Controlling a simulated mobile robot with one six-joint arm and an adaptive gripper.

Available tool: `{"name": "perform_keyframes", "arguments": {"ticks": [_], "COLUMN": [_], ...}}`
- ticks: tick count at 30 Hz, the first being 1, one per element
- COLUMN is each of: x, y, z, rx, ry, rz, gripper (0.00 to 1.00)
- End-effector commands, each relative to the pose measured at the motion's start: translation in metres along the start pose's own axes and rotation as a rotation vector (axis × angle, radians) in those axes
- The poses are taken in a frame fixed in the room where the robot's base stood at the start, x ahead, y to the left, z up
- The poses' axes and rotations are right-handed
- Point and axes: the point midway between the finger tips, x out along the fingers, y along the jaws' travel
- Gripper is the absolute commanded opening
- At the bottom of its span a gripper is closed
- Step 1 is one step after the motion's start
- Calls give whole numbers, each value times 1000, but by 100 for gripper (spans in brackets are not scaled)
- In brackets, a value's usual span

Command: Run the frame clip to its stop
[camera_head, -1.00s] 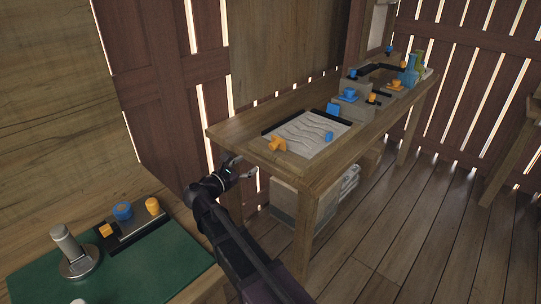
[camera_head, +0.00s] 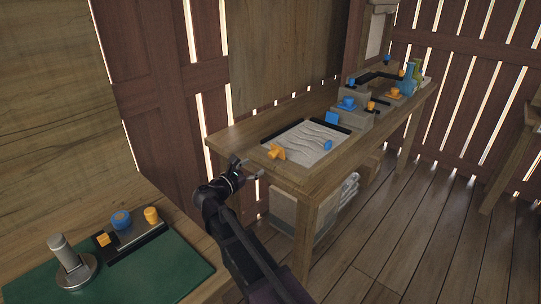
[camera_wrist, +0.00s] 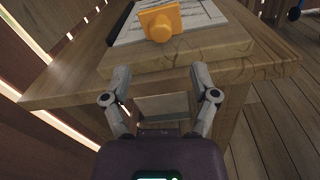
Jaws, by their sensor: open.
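A pale framed panel with wavy lines (camera_head: 302,138) lies on the near end of the long wooden table. An orange clip-like piece with a round knob (camera_head: 276,152) sits at its near left edge, and a blue knob (camera_head: 328,145) sits at its right edge. I cannot tell which is the frame clip. The orange piece shows large in the wrist view (camera_wrist: 160,24), beyond my fingertips. My gripper (camera_head: 247,168) is open and empty at the table's near edge, apart from the orange piece. Both fingers are spread in the wrist view (camera_wrist: 160,76).
The long table (camera_head: 235,136) carries grey blocks with blue and orange knobs and bottles (camera_head: 409,80) farther back. A green mat (camera_head: 160,270) at lower left holds a metal post (camera_head: 68,255) and a black-edged fixture with knobs (camera_head: 135,232).

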Motion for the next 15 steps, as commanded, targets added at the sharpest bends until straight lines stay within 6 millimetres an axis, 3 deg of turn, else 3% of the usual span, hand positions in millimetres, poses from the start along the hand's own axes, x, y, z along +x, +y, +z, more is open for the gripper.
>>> {"name": "perform_keyframes", "arguments": {"ticks": [15], "x": [75], "y": [0], "z": [0], "rx": [0], "ry": [0], "rz": [-3], "gripper": [76]}}
